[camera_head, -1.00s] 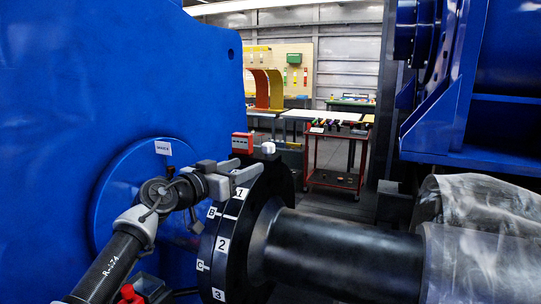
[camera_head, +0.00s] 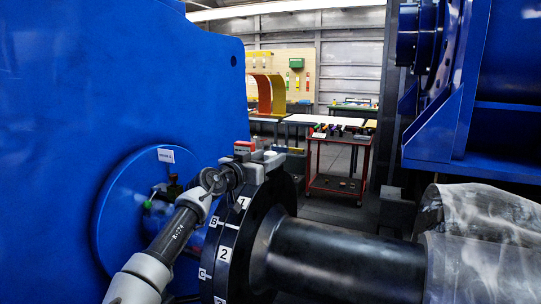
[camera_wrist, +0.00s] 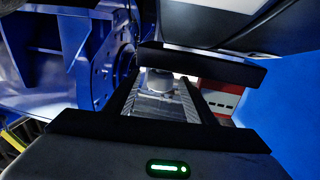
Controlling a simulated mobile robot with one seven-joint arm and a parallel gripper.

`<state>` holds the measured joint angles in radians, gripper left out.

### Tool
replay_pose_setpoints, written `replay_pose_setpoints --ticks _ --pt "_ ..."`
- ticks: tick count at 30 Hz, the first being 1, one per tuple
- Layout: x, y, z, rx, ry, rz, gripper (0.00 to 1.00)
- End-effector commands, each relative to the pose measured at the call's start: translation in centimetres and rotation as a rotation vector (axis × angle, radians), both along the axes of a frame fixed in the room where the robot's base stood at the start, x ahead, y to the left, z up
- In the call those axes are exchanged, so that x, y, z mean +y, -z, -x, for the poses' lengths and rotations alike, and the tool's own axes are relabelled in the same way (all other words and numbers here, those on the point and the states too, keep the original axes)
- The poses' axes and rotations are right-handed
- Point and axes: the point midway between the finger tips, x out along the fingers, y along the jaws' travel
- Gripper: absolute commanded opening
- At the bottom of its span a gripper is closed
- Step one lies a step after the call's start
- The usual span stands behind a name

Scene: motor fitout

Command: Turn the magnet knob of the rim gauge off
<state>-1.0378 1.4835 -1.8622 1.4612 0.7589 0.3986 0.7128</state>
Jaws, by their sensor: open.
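The rim gauge (camera_head: 243,147) is a small red block with a pale label, sitting on top of the dark flange rim in the head view. Its pale knob (camera_head: 270,155) shows at its right end, partly hidden by my gripper (camera_head: 258,166). In the wrist view, a pale rounded piece that looks like the knob (camera_wrist: 159,82) lies between the open dark jaws of my gripper (camera_wrist: 165,96). I cannot tell whether the jaws touch it. The red gauge body (camera_wrist: 222,101) shows just right of the jaws. The knob's setting cannot be read.
The dark flange (camera_head: 237,228) with numbered labels and its thick shaft (camera_head: 345,255) lie below my gripper. A large blue housing (camera_head: 110,80) stands close on the left. A red cart (camera_head: 335,183) and benches stand behind. Blue machinery (camera_head: 480,120) is at the right.

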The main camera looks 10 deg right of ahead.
Motion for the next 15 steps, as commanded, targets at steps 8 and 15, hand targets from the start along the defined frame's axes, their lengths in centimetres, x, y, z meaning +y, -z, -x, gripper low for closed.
replay_pose_setpoints --ticks 8,15 --pt "-1.13 0.02 -1.34 0.000 -0.001 0.000 0.50" --pt "-1.13 0.04 -1.34 0.000 -0.001 0.000 0.46"
